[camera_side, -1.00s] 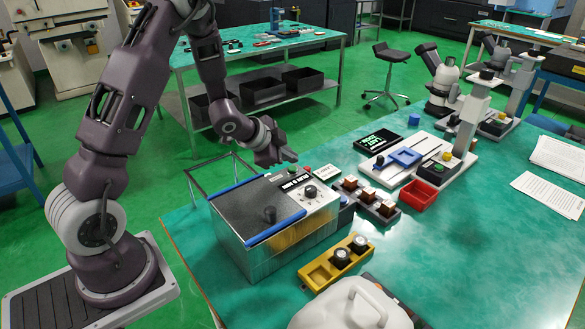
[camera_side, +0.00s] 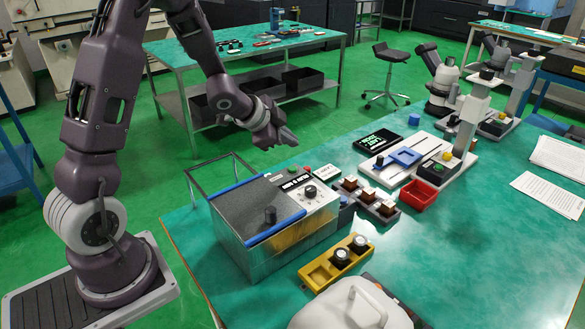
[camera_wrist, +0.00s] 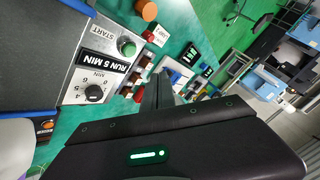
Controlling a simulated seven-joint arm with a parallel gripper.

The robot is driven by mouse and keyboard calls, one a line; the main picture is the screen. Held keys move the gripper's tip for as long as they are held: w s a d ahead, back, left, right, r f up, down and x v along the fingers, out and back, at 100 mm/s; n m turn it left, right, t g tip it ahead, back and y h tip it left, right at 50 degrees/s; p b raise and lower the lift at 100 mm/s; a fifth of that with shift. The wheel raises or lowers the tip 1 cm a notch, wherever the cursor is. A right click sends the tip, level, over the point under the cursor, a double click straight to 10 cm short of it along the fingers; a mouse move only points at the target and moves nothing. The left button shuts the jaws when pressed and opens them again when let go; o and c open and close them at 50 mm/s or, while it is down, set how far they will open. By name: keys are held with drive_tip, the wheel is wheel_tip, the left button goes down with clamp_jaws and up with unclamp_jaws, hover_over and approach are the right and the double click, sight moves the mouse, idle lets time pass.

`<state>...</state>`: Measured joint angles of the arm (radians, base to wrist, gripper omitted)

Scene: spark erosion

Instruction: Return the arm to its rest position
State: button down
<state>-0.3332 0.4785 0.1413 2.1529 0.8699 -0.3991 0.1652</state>
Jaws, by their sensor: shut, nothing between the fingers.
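My gripper (camera_side: 284,141) hangs in the air above and behind the far edge of the metal machine box on the green bench. It is shut and empty. In the wrist view its fingers (camera_wrist: 158,88) lie together, pointing past the box's control panel. The metal box (camera_side: 275,220) has a dark lid, blue rails, a black knob on top and a panel with a dial (camera_side: 310,191). In the wrist view the panel reads "RUN 5 MIN" and has a green START button (camera_wrist: 127,47).
On the bench (camera_side: 455,255) stand a yellow holder (camera_side: 335,264) with black round parts, a dark block holder (camera_side: 368,199), a red tray (camera_side: 418,194), a white jug (camera_side: 350,305) and a microscope-like stand (camera_side: 468,125). The air around my gripper looks clear.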

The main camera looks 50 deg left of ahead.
drive_tip(key=s+d+r+n+y, duration=0.2)
drive_tip(key=s+d+r+n, duration=0.2)
drive_tip(key=s+r, duration=0.55)
drive_tip(key=s+d+r+n+g+h, duration=0.1)
drive_tip(key=s+d+r+n, duration=0.1)
drive_tip(key=s+d, duration=0.4)
drive_tip(key=s+d+r+n+g+h, duration=0.1)
drive_tip(key=s+d, duration=0.5)
drive_tip(key=s, duration=0.8)
drive_tip(key=shift+s+r+n+g+h, duration=0.15)
drive_tip(key=shift+r+n+g+h, duration=0.3)
drive_tip(key=shift+g, duration=0.35)
